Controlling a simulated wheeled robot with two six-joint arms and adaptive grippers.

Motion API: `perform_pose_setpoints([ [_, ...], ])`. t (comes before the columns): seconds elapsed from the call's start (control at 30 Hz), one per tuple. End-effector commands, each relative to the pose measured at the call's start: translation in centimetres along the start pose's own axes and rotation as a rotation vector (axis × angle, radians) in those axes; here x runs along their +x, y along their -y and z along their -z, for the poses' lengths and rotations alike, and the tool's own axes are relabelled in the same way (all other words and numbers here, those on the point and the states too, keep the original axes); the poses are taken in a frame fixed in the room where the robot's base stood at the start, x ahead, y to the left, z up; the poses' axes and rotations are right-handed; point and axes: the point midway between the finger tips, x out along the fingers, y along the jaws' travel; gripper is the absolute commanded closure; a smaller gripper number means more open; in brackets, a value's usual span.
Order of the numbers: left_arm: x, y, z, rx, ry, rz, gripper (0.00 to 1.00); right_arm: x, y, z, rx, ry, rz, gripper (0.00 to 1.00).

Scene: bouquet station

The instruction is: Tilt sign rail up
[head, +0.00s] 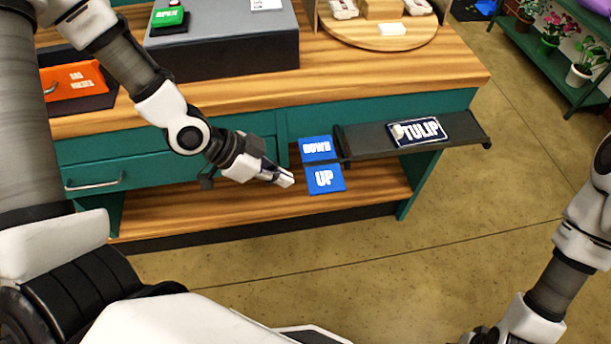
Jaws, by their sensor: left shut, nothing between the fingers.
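The sign rail (366,139) is a dark flat shelf sticking out to the right at the front of the counter. A dark blue sign (418,131) reading TULIP lies on it. At the rail's left end are two blue plates, one marked DOWN (317,149) and, below it, one marked UP (325,180). My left gripper (288,180) is shut and empty, just left of the UP plate; I cannot tell whether it touches it. My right gripper (482,336) is at the bottom edge, mostly cut off, far from the rail.
The wooden counter (400,70) has a teal drawer (130,172) with a metal handle at left. On top are a grey box (225,45) with a green OPEN button, an orange panel (78,80) and a round wooden turntable (345,33). Floor at right is clear up to a plant shelf (540,65).

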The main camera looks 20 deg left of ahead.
Motion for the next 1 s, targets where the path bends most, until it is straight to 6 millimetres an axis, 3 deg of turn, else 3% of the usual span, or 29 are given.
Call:
perform_pose_setpoints([
  [0.03,-1.1,0.6,1.4,0.006,-0.032,0.023,1.00,-0.4,0.0,0.0,0.000,-0.001,0.000,0.60],
  [0.13,-1.8,1.2,2.6,0.019,-0.057,0.045,1.00,-0.5,0.0,0.1,0.001,-0.001,0.000,0.60],
  [0.57,-1.3,1.3,2.6,0.020,-0.052,0.049,1.00,-0.4,0.0,0.0,0.000,-0.001,0.000,0.60],
  [0.77,1.6,1.4,2.6,0.024,-0.047,0.046,1.00,-0.2,0.0,0.0,0.001,-0.001,0.000,0.60],
  [1.0,6.8,1.6,3.0,0.025,-0.049,0.045,1.00,-0.3,0.0,0.0,0.000,-0.001,0.000,0.60],
])
